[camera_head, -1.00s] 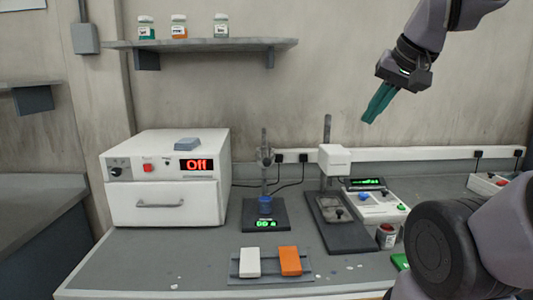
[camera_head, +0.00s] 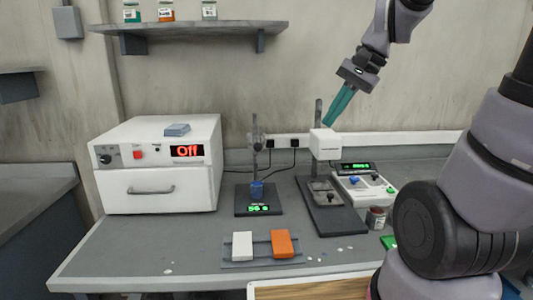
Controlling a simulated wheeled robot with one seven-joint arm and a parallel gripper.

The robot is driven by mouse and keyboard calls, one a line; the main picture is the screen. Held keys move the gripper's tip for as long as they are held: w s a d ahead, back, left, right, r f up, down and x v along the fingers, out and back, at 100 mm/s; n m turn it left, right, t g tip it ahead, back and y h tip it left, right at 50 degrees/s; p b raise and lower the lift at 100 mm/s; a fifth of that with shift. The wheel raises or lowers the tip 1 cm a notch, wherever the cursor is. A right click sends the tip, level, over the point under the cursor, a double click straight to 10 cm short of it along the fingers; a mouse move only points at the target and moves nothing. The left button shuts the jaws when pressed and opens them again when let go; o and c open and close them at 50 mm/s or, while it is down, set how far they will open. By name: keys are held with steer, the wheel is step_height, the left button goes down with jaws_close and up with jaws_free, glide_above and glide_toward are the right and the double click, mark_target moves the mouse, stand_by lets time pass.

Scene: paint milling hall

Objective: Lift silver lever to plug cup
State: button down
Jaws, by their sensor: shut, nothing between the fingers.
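A small grey cup-like holder (camera_head: 257,141) sits on the upright rod of a stand at the middle of the bench; I take it for the cup. A silver lever cannot be made out at this size. My gripper (camera_head: 328,122) with teal fingers is shut and empty. It points down and left, to the right of the cup and higher in the picture, near the top of a second stand with a white head (camera_head: 325,144).
A white oven (camera_head: 158,165) reading "Off" stands left. White and orange blocks (camera_head: 282,243) lie on a grey tray (camera_head: 262,264) in front. A white instrument (camera_head: 364,188) and small jar (camera_head: 375,217) are right. A shelf (camera_head: 190,27) hangs above.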

mark_target(257, 133)
steer(key=w+a+f+m+g+y, duration=0.2)
steer(key=w+a+f+m+y, duration=0.2)
steer(key=w+f+m+y, duration=0.4)
steer(key=w+f+m, duration=0.2)
steer(key=w+f, duration=0.4)
steer(key=w, duration=0.1)
steer(key=shift+a+f+m+g, duration=0.15)
steer(key=shift+f+m+g, duration=0.2)
steer(key=shift+m+g, duration=0.05)
steer(key=x, duration=1)
steer(key=r, duration=0.4)
steer(key=shift+w+a+r, duration=0.1)
steer(key=shift+w+a, duration=0.05)
steer(key=shift+a, duration=0.05)
